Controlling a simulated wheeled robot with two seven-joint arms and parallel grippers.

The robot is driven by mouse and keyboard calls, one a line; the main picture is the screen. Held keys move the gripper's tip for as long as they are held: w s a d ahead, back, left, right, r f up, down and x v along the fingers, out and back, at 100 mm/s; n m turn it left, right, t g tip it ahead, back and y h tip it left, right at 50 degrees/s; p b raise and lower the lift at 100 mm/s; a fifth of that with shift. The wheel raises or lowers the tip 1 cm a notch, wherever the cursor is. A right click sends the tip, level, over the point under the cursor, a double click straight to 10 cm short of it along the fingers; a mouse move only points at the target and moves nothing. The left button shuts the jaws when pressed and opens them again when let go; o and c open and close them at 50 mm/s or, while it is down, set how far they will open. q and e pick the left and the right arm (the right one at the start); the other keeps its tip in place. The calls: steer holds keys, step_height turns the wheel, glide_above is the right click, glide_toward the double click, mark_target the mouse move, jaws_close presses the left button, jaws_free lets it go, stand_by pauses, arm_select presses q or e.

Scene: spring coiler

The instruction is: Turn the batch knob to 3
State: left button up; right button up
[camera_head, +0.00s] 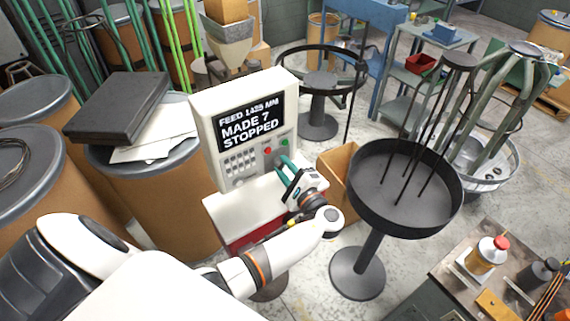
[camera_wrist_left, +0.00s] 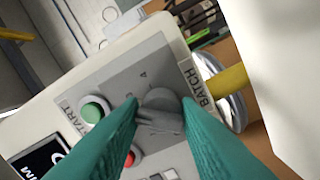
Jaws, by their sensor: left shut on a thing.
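The spring coiler's white control panel (camera_head: 243,128) stands in the middle of the head view. Its screen (camera_head: 249,121) reads "FEED 1425 MM, MADE 7, STOPPED". My left gripper (camera_head: 286,166) reaches the panel's lower right, and its teal fingers hide the knob there. In the left wrist view, the grey batch knob (camera_wrist_left: 160,108) sits between the fingertips of my left gripper (camera_wrist_left: 158,118), which is shut on it. The label "BATCH" (camera_wrist_left: 200,88) is beside it. A "4" shows on the dial; the pointer's setting is hard to read. My right gripper is out of view.
A green start button (camera_wrist_left: 93,110) and a red button (camera_wrist_left: 129,159) are close to the fingers. A round black stand (camera_head: 390,200) with upright rods is right of my left arm. Drums (camera_head: 160,190) crowd the left. A bench (camera_head: 480,260) is at lower right.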

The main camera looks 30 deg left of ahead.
arm_select(q)
steer(key=shift+s+f+m, duration=0.1)
steer(key=shift+f+m, duration=0.1)
steer(key=shift+m, duration=0.4)
steer(key=o, duration=0.9)
steer(key=shift+o, duration=0.2)
steer(key=shift+r, duration=0.1)
steer(key=b+v, duration=0.4)
steer(key=v, duration=0.8)
